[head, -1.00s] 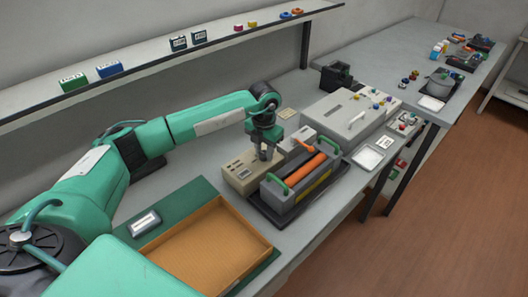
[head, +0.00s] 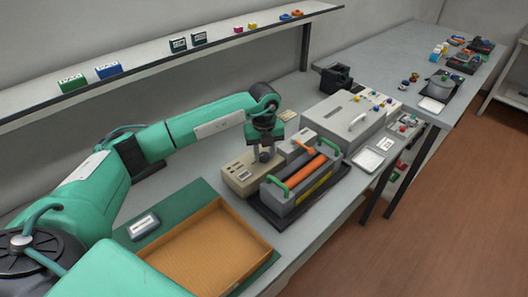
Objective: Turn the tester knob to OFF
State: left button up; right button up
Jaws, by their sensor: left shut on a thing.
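The tester is a beige box (head: 240,178) on the grey bench, just left of a grey cartridge unit. My left gripper (head: 264,156) points down over the tester's far right part, with its fingers shut at the top of the box. The knob is hidden between the fingers, and its setting and any OFF mark are too small to read. My right gripper does not show.
The grey unit with green handles and an orange roller (head: 305,178) stands close to the gripper's right. An orange-brown tray (head: 215,250) lies in front on a green mat. A large grey case (head: 340,118) stands behind. A shelf (head: 200,50) runs above the bench.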

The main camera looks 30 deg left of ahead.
aim_at(264, 155)
pick_arm(q)
jog(key=shift+r+n, duration=0.1)
jog(key=shift+n, duration=0.5)
jog(key=o, duration=0.7)
jog(key=shift+o, duration=1.3)
jog(key=shift+r, duration=0.15)
notch_tip(264, 155, up, 6)
jog(key=shift+w+r+b, duration=0.1)
jog(key=shift+r+b, duration=0.05)
jog(key=shift+b, duration=0.5)
notch_tip(264, 155, up, 7)
jog(key=shift+b, duration=0.4)
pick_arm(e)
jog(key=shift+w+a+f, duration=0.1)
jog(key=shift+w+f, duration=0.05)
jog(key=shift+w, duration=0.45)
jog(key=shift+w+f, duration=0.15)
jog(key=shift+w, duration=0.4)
